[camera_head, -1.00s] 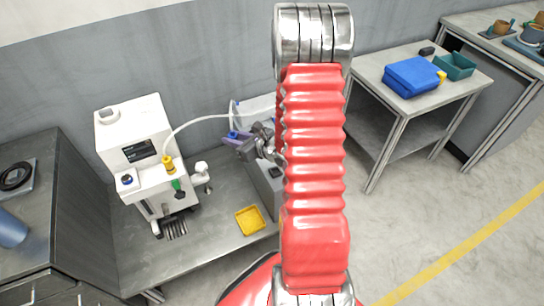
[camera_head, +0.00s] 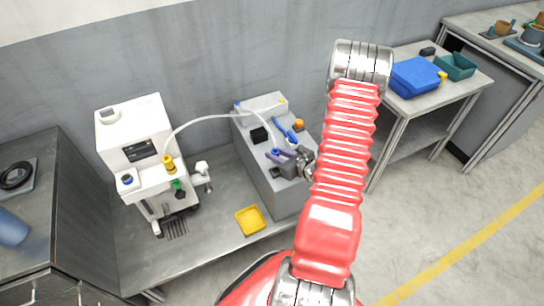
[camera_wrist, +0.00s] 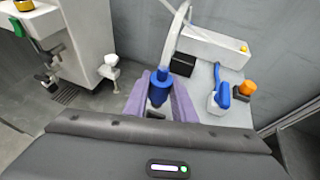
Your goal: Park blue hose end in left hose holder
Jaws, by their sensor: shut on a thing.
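The blue hose end (camera_wrist: 160,88) stands roughly upright between the purple fingers of my gripper (camera_wrist: 158,100) in the wrist view. My gripper is shut on it. In the head view, my gripper (camera_head: 288,156) is over the front part of the grey cabinet, and the blue hose end (camera_head: 275,151) shows at its left. A white hose (camera_head: 215,119) arcs from the white machine toward the cabinet and down to the hose end. A black block (camera_head: 259,135) on the cabinet top lies behind the hose end; I cannot tell whether it is the left hose holder.
On the cabinet (camera_head: 263,174) are a blue handle (camera_head: 284,131), an orange knob (camera_head: 298,124) and a raised white block (camera_head: 262,103) at the back. The white machine (camera_head: 139,145) stands left. A yellow tray (camera_head: 250,220) lies on the bench.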

